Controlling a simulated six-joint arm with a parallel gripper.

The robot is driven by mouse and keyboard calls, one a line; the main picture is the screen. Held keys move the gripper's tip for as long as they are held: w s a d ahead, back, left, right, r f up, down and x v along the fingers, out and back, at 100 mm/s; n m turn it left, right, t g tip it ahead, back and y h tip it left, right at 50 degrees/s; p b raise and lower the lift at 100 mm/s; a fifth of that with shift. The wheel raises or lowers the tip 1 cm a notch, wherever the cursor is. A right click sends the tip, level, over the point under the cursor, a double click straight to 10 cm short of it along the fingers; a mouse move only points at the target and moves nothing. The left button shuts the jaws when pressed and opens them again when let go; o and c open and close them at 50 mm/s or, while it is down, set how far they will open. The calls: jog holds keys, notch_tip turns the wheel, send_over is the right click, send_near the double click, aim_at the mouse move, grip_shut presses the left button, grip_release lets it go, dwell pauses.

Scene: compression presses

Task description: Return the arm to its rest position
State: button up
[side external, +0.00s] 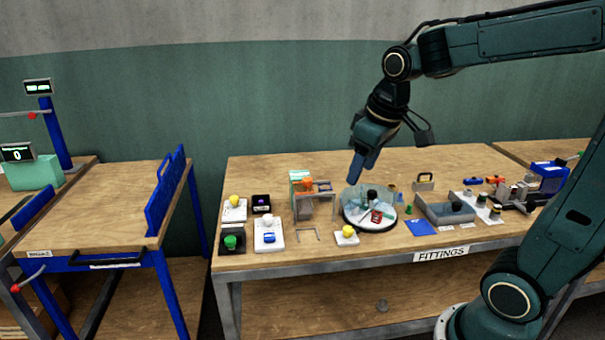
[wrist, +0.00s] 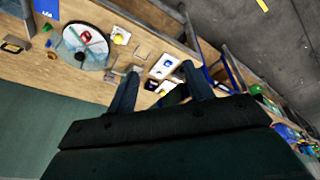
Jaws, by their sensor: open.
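My gripper (side external: 363,165) hangs above the FITTINGS bench, pointing down, a little above and left of a round glass-like dish (side external: 350,218). In the wrist view the two fingers of my gripper (wrist: 158,82) stand well apart with nothing between them, so it is open and empty. The dish also shows in the wrist view (wrist: 68,60), left of the fingers. It holds a red item (side external: 377,216) and a dark knob-like piece (side external: 372,194).
A blue-framed table (side external: 95,215) stands left across a gap.

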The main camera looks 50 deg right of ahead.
jog(key=s+a+t, duration=0.2)
jog(key=s+a, duration=0.4)
jog(key=s, duration=0.6)
jog(key=shift+a+y, duration=0.25)
jog(key=shift+y, duration=0.15)
